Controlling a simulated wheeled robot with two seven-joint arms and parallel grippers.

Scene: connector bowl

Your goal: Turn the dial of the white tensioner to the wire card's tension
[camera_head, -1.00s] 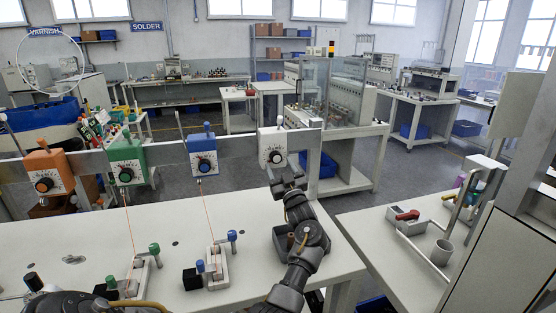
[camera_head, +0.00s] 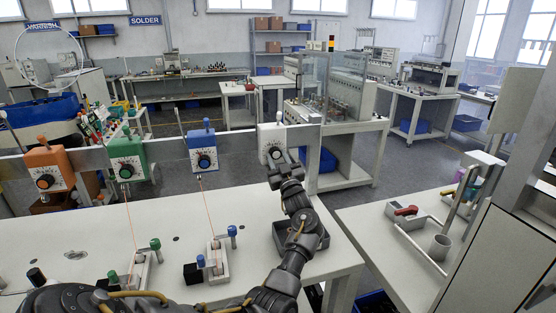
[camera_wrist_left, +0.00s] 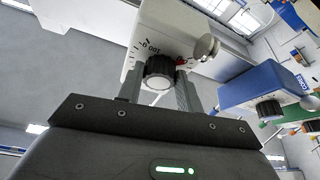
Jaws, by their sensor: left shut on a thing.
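The white tensioner (camera_head: 268,135) hangs on the rail at the right end of the row. Its dial (camera_wrist_left: 158,75) is a dark ribbed knob with a light face, below a printed scale and a small red mark in the left wrist view. My left gripper (camera_head: 277,158) reaches up to it from below and covers part of it in the head view. In the left wrist view its two fingers (camera_wrist_left: 158,90) stand on either side of the dial, shut on it. I cannot make out the wire card. My right gripper is not in view.
Blue (camera_head: 202,152), green (camera_head: 127,160) and orange (camera_head: 48,168) tensioners hang to the left on the rail. Wires run from the blue and green ones to fixtures on the white table (camera_head: 80,220). A dark tray (camera_head: 318,243) lies beside my arm. A side table (camera_head: 380,240) stands at right.

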